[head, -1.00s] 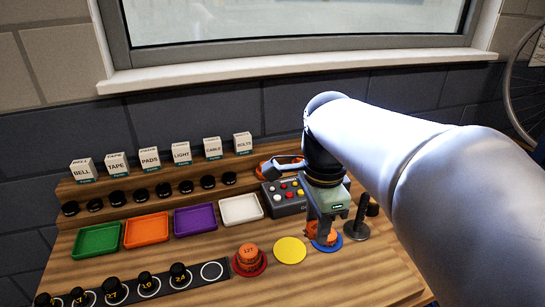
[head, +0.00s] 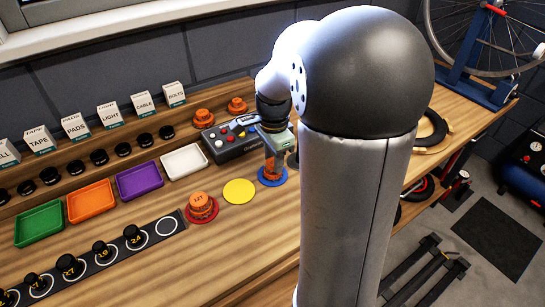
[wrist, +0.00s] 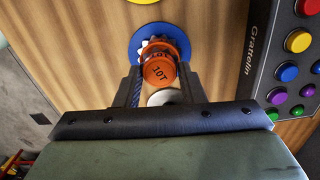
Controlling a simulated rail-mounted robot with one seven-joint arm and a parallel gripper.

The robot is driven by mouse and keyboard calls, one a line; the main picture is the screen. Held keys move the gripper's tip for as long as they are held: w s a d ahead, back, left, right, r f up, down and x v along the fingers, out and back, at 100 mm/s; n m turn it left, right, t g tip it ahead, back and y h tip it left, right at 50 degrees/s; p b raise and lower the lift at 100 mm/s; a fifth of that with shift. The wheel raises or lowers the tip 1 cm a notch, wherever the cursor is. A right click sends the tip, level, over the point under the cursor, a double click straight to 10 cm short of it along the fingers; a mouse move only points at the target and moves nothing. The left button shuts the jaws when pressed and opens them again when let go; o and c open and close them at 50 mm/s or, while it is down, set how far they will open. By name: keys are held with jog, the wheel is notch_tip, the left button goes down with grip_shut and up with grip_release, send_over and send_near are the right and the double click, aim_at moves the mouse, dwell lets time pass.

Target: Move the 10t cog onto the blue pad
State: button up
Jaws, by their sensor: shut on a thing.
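The orange 10t cog (wrist: 158,73) is between my gripper's fingers, with its 10T label facing the wrist camera. My gripper (wrist: 163,84) is shut on it. The blue pad (wrist: 138,44) shows behind the cog in the wrist view. In the head view, my gripper (head: 273,162) points down at the blue pad (head: 264,181), with the cog low between its fingers and largely hidden. The cog is at the pad; I cannot tell whether it touches it.
The yellow pad (head: 239,191) is empty. An orange cog (head: 200,202) marked 12T sits on the red pad (head: 214,215). The grey button box (head: 228,142) stands close behind my gripper. Coloured trays, including a white one (head: 185,160), line the left. My arm hides bench to the right.

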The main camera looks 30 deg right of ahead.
jog(key=shift+f, duration=0.2)
jog(key=shift+f, duration=0.25)
jog(key=o, duration=1)
jog(key=shift+r, duration=0.2)
